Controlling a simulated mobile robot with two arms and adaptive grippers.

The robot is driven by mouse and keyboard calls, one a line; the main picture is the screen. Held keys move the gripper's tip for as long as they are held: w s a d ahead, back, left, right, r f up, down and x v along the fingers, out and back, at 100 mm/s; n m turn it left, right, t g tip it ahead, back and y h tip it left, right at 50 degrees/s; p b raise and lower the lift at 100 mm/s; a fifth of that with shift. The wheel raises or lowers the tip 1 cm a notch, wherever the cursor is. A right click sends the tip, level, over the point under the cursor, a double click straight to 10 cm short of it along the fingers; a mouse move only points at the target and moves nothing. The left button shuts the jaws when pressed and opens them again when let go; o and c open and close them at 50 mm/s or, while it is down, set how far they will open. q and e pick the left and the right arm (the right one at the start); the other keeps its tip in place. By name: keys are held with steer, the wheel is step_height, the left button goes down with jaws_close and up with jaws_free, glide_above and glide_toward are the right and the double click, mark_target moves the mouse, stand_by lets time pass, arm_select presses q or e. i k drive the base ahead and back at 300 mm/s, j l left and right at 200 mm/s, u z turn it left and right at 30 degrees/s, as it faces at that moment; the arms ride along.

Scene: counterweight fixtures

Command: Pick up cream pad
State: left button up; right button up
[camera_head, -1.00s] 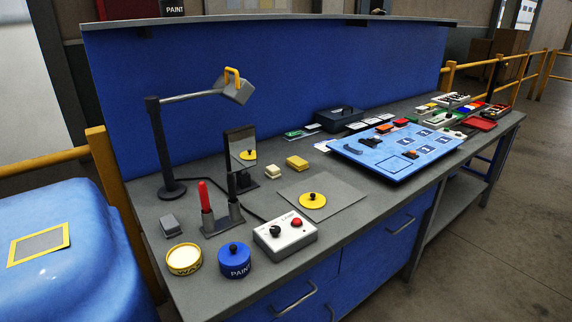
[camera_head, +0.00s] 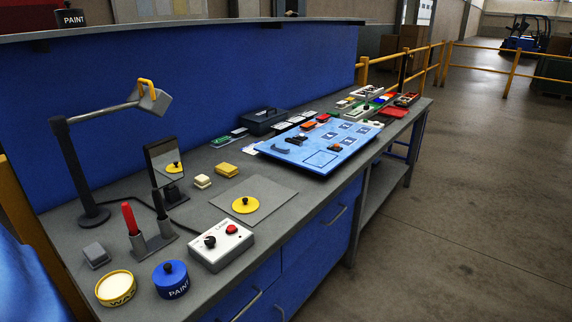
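A small cream pad (camera_head: 203,181) lies on the grey workbench, just right of the upright mirror (camera_head: 167,163). It seems to sit on a darker base or a second layer. A yellow block (camera_head: 227,169) lies just beyond it to the right, apart from it. Neither of my grippers is in view, and nothing is touching the pad.
A grey mat (camera_head: 273,190) with a yellow knobbed disc (camera_head: 245,204) lies in front. Nearby are a control box (camera_head: 222,246), paint tin (camera_head: 171,281), wax tin (camera_head: 116,289), red-handled tool (camera_head: 131,218) and lamp (camera_head: 75,170). A blue board (camera_head: 320,159) lies further right.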

mark_target(203, 181)
steer(key=u, duration=0.2)
steer(key=i+l+u, duration=0.4)
steer(key=l+u, duration=0.15)
steer(key=i+l+u, duration=0.15)
steer(key=l+u, duration=0.15)
steer(key=l, duration=0.1)
